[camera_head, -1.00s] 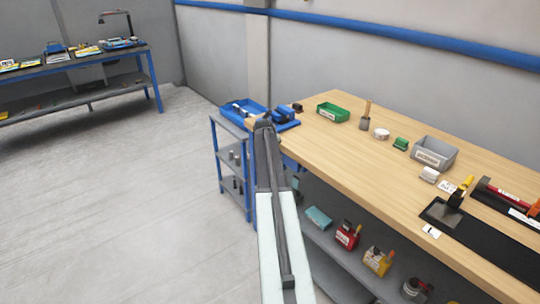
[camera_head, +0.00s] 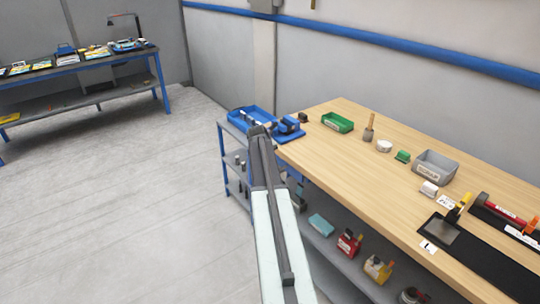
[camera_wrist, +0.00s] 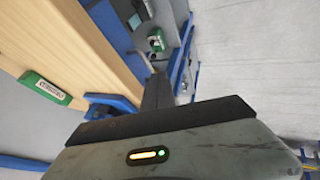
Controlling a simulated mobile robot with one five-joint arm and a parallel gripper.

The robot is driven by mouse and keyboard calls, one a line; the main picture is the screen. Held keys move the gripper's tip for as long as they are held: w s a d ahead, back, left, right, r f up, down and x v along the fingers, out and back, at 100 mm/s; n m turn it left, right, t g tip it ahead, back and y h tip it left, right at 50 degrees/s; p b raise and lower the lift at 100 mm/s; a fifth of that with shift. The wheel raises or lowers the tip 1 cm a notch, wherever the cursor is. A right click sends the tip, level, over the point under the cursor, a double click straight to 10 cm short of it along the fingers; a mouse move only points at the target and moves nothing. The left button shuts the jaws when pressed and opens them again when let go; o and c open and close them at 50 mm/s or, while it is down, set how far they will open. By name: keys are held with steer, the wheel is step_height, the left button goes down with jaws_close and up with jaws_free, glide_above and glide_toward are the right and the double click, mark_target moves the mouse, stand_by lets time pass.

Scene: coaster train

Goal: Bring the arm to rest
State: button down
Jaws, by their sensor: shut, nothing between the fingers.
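My arm (camera_head: 270,210) stretches forward from the bottom of the head view, beside the near left edge of the wooden workbench. Its far end is near the bench's left corner, and my gripper's fingers cannot be made out there. In the wrist view my gripper (camera_wrist: 158,76) shows as a dark narrow shape beyond the grey housing. It is shut and holds nothing. It points past the bench edge toward the shelving, apart from the bench top as far as I can see.
The wooden workbench (camera_head: 345,165) carries a blue vise-like fixture (camera_head: 288,128), a green bin (camera_head: 337,122), a grey bin (camera_head: 435,167) and tools. A blue bin (camera_head: 252,117) stands on a shelf cart (camera_head: 222,155). Lower shelf items lie right of my arm. Floor (camera_head: 110,210) to the left is open.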

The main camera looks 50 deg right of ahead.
steer(key=shift+v, duration=0.9)
